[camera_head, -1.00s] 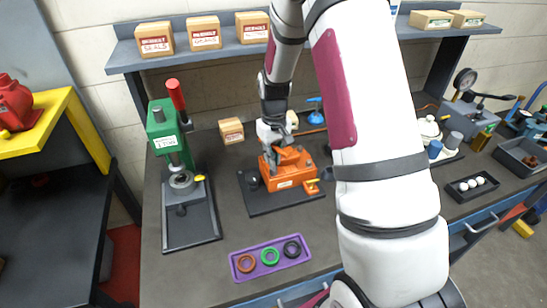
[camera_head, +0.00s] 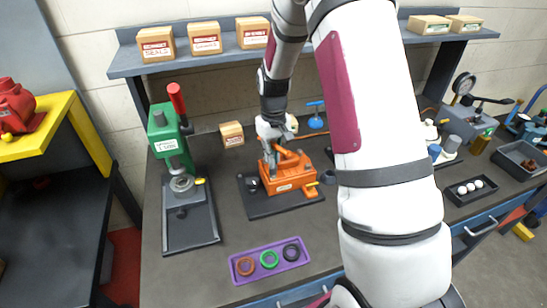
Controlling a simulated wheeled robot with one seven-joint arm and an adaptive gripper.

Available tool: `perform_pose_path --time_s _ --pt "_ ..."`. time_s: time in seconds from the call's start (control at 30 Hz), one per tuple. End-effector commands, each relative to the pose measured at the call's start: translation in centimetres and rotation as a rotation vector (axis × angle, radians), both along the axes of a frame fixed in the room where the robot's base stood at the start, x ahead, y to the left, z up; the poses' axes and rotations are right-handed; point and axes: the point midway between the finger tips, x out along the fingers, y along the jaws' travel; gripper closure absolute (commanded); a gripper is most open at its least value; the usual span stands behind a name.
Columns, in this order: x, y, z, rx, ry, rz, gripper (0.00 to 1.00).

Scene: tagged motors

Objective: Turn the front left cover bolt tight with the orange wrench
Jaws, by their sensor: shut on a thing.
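The orange motor housing (camera_head: 296,186) sits on a dark base plate (camera_head: 262,211) in the middle of the bench. My gripper (camera_head: 270,158) points down at the housing's left side, close above its top. It is shut on what looks like the orange wrench (camera_head: 285,151), a thin orange bar over the housing's top. The wrench's orange blends with the housing, so its outline is hard to make out. The front left cover bolt is too small and too hidden by the gripper to see, and I cannot tell whether the wrench sits on it.
A green press (camera_head: 168,140) with a red lever stands left of the housing. A purple tray (camera_head: 251,275) with three rings lies in front. A small box (camera_head: 231,134) stands behind. My arm hides the bench just right of the housing. Bench between press and housing is clear.

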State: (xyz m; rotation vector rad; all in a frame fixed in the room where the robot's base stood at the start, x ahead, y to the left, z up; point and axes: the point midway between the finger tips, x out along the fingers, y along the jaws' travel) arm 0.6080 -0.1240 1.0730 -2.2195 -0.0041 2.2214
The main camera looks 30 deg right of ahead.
Motion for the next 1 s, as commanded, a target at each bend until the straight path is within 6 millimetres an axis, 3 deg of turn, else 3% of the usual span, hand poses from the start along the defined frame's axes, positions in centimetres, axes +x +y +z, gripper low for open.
perform_pose_path --time_s 0.5,1.0 --pt "0.0 0.0 4.5 -0.001 -0.002 0.000 1.00" --pt "0.0 0.0 4.8 0.000 -0.001 0.000 1.00"
